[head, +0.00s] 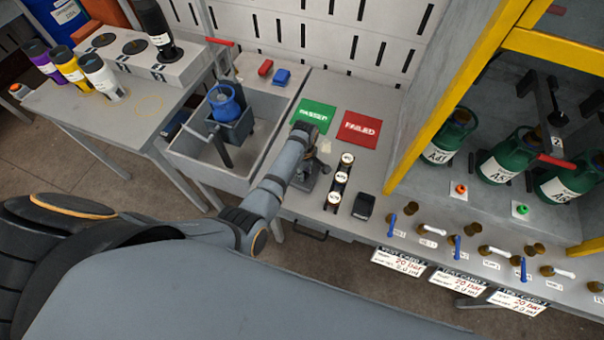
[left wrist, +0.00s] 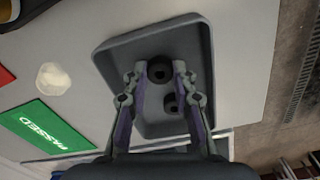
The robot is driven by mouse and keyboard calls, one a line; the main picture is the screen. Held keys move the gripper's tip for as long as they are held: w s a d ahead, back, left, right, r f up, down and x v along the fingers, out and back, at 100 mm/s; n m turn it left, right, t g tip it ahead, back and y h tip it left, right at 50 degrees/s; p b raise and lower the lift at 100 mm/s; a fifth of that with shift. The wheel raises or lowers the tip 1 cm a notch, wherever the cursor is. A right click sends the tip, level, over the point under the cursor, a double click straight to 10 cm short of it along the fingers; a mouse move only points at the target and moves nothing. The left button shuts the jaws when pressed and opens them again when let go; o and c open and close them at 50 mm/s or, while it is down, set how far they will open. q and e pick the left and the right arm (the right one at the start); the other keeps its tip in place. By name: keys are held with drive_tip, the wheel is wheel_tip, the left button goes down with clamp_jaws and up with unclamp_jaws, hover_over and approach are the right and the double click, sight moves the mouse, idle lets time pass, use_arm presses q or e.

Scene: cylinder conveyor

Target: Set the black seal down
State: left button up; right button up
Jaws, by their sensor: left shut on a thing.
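My left gripper (left wrist: 160,72) is pointing down over a small dark grey tray (left wrist: 105,55) on the bench. Its fingertips are closed around a black seal (left wrist: 160,75), a ring with a dark hole. A second, smaller-looking black ring (left wrist: 172,103) is in the tray, between the fingers and lower in the picture. I cannot tell whether the held seal touches the tray floor. In the head view my left forearm hides much of the gripper (head: 318,163) and tray, and the held seal cannot be made out there. My right gripper is not in view.
A green PASSED mat (head: 314,115) and red FAILED mat (head: 360,129) lie behind the tray. A pale lump (left wrist: 52,78) is beside it. A rack with white-topped round items (head: 340,178) and a black box (head: 364,206) stand to the right. A sink with a blue cylinder (head: 224,103) is left.

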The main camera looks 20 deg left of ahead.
use_arm(q)
drive_tip(key=shift+s+r, duration=0.1)
drive_tip(key=shift+d, duration=0.3)
drive_tip(key=o, duration=0.8)
drive_tip(key=shift+a, duration=0.15)
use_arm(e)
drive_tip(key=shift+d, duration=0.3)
use_arm(q)
wheel_tip(320, 180, up, 12)
drive_tip(key=p, duration=1.1)
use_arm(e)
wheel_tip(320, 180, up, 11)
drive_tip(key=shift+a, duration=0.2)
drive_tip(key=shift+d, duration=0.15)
